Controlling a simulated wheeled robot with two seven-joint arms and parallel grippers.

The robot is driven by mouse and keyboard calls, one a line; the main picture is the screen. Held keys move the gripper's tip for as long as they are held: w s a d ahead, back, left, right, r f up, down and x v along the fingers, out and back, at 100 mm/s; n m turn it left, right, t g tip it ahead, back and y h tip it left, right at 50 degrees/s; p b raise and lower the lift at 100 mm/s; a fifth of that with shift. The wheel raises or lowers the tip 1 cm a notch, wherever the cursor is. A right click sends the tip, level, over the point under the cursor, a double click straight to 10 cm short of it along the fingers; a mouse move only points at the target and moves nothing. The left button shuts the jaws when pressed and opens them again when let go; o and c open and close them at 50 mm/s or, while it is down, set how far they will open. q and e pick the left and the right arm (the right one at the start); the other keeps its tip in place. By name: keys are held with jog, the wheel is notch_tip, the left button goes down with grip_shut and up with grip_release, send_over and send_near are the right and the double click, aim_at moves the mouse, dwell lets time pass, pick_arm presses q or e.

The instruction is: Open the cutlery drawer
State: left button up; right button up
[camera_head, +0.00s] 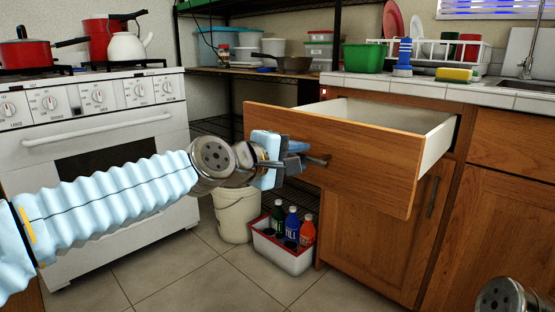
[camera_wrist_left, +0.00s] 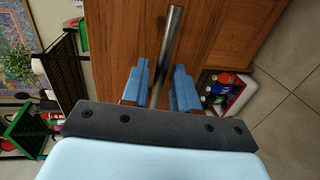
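The cutlery drawer (camera_head: 375,150) has a wooden front and pale inner sides. It stands pulled well out from the cabinet below the counter, and the part of its inside that shows looks empty. Its metal bar handle (camera_head: 318,160) is on the front; it also shows in the left wrist view (camera_wrist_left: 172,42). My left gripper (camera_head: 300,157) is at the handle, its blue fingers (camera_wrist_left: 163,78) on either side of the bar with a small gap showing. Whether a finger touches the bar is hard to tell. My right gripper is out of view.
A cabinet door (camera_head: 375,220) is shut under the drawer. A crate of bottles (camera_head: 280,255) and a white bucket (camera_head: 235,225) stand on the floor near it. A white stove (camera_head: 100,135) is at left. The tiled floor in front is clear.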

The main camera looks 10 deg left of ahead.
pick_arm(q)
jog(key=b+v, duration=0.1)
jog(key=v, duration=1.2)
jog(key=shift+b, duration=0.3)
jog(key=shift+w, duration=0.1)
jog(key=w+f+g+y, duration=0.1)
jog(key=w+f, duration=0.2)
jog(key=f, duration=0.4)
jog(key=w+a+f+g+y, duration=0.1)
jog(key=w+f, duration=0.2)
jog(key=f, duration=0.5)
jog(key=w+f+g+y, duration=0.1)
jog(key=w+f, duration=0.2)
jog(key=f, duration=0.4)
notch_tip(320, 180, down, 22)
jog(key=s+m+g+y, duration=0.2)
jog(key=m+g, duration=0.1)
jog(key=s+f+m+g, duration=0.6)
jog(key=s+f, duration=1.5)
jog(key=f, duration=0.4)
notch_tip(320, 180, up, 17)
jog(key=d+p, duration=0.1)
jog(key=p, duration=1.5)
jog(key=shift+s+d+f, duration=0.15)
jog(key=shift+s+f, duration=0.05)
